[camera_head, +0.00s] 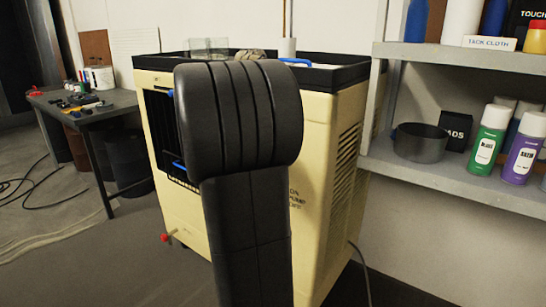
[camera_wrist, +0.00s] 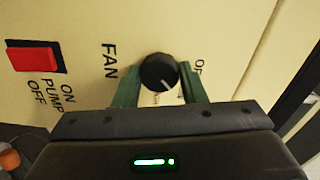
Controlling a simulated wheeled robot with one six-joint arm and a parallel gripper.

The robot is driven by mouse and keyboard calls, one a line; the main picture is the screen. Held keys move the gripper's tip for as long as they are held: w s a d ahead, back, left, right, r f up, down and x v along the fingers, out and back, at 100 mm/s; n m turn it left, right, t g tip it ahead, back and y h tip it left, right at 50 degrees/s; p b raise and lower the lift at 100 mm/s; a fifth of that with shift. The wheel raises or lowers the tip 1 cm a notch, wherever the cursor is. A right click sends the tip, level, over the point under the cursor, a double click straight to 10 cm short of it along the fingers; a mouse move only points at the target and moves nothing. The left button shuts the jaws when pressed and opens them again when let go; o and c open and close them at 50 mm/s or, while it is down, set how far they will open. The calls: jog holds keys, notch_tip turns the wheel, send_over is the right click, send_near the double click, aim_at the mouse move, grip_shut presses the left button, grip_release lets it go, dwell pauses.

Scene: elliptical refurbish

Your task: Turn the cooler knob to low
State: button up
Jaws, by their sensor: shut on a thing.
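The cooler (camera_head: 315,215) is a cream box with a black top rim, standing in the middle of the head view. My own arm hides much of its front there, including the knob. In the wrist view, the black round fan knob (camera_wrist: 159,72) with a white pointer line sits on the cream panel. The word FAN is printed beside it, and other lettering is partly hidden. My gripper (camera_wrist: 160,80) has its green fingers on both sides of the knob, shut on it. The pointer line points down and to the right in the wrist view.
A red pump switch (camera_wrist: 34,58) marked ON and OFF is left of the knob. A grey shelf (camera_head: 450,188) with spray cans and a dark pot (camera_head: 420,143) stands right of the cooler. A cluttered workbench (camera_head: 95,113) stands at left. Cables lie on the floor.

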jog(key=o, duration=1)
jog(key=p+v, duration=0.3)
jog(key=v, duration=1.1)
jog(key=shift+w+d, duration=0.1)
jog(key=b+x, duration=0.3)
jog(key=x, duration=1)
jog(key=shift+w+d, duration=0.2)
jog(key=shift+w, duration=0.1)
jog(key=shift+s, duration=0.1)
